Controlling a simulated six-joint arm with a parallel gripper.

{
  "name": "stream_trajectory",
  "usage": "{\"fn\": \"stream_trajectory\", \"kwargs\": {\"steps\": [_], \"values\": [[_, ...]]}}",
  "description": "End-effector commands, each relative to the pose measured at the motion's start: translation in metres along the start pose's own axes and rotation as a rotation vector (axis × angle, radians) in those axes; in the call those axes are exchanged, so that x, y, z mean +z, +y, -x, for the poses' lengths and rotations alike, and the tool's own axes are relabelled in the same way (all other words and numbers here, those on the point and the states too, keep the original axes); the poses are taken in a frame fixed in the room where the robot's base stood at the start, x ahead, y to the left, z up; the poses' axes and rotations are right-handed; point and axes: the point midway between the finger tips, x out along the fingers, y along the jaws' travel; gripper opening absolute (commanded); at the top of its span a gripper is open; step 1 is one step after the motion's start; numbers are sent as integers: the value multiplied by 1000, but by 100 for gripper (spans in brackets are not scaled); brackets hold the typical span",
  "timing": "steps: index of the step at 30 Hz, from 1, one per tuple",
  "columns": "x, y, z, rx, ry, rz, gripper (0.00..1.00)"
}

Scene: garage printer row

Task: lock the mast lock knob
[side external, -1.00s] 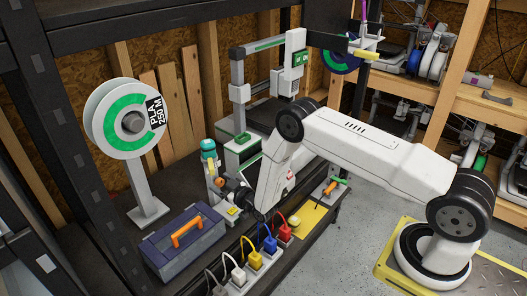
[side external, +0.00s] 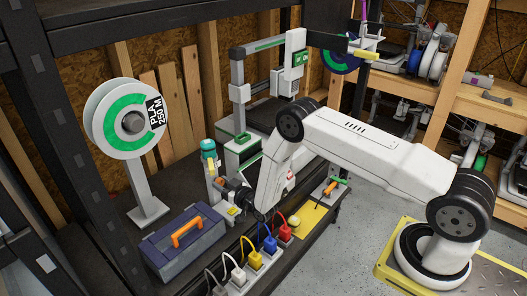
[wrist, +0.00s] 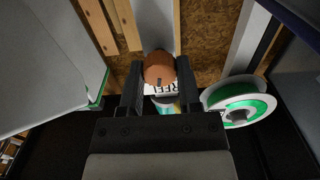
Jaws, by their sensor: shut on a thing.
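The mast lock knob (wrist: 159,68) is a round orange-brown knob with a small dark mark on its near edge. In the wrist view it sits between the two fingers of my gripper (wrist: 159,80), which is shut on it. A white label (wrist: 161,89) with partly hidden black letters, seemingly ending in "REE", shows just below the knob. In the side view my gripper (side external: 224,188) is at the bench in front of the printer, with a bit of orange (side external: 219,182) at its fingers. The knob is mostly hidden there.
A teal-capped object (side external: 207,145) stands close behind my gripper. A blue-grey toolbox (side external: 183,243) lies to the left, and a power strip with coloured plugs (side external: 254,260) in front. A spool on a stand (side external: 128,118) is far left. A printer (side external: 296,50) stands behind.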

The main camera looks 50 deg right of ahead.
Motion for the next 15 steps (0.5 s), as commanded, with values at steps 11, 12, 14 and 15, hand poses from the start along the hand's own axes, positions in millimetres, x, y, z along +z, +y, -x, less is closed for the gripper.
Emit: {"fn": "stream_trajectory", "kwargs": {"steps": [11, 12, 14, 15], "values": [[0, 0, 0, 0, 0, -247, 0], [0, 0, 0, 0, 0, -266, 0], [0, 0, 0, 0, 0, -290, 0], [0, 0, 0, 0, 0, -302, 0]]}}
